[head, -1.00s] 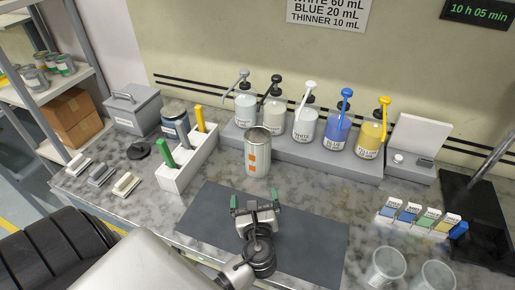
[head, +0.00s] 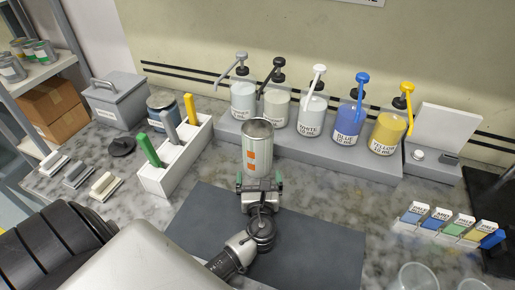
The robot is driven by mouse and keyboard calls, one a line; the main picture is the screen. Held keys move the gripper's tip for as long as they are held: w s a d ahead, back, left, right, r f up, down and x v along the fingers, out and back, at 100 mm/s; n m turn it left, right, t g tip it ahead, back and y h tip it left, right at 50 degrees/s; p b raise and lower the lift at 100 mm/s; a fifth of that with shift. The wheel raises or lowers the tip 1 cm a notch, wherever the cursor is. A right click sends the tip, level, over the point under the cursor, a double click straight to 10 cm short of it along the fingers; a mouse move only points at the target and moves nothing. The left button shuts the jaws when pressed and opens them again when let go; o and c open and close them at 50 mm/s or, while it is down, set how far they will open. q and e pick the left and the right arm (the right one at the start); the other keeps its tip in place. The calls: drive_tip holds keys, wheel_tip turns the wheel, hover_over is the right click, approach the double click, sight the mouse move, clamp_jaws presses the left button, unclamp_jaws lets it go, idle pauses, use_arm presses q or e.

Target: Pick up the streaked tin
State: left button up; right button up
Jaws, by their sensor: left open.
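The streaked tin (head: 257,146) is a silver can with orange patches on its front. It stands upright and open-topped on the marble counter, just behind the dark mat. My left gripper (head: 260,183) is open in front of the tin, its two green-tipped fingers spread to either side of the tin's lower part. Whether the fingers touch the tin cannot be told. The tin's base is hidden behind the gripper. My right gripper does not show.
Pump bottles stand on a grey ledge (head: 290,143) behind the tin. A white holder (head: 178,161) with coloured handles is to its left. The dark mat (head: 320,240) is bare right of my arm. Sample cards (head: 438,222) and clear cups (head: 416,277) are at right.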

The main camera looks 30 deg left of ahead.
sight(258, 166)
use_arm(q)
drive_tip(key=shift+f+p+x, duration=0.15)
drive_tip(key=shift+p+x, duration=0.2)
drive_tip(key=shift+x, duration=1.25)
drive_tip(key=shift+f+p+x, duration=0.15)
drive_tip(key=shift+p+x, duration=0.2)
drive_tip(key=shift+x, duration=1.25)
drive_tip(key=shift+s, duration=0.1)
drive_tip(key=shift+c, duration=0.5)
drive_tip(key=c, duration=0.7)
drive_tip(key=shift+r, duration=0.1)
drive_tip(key=shift+c, duration=0.7)
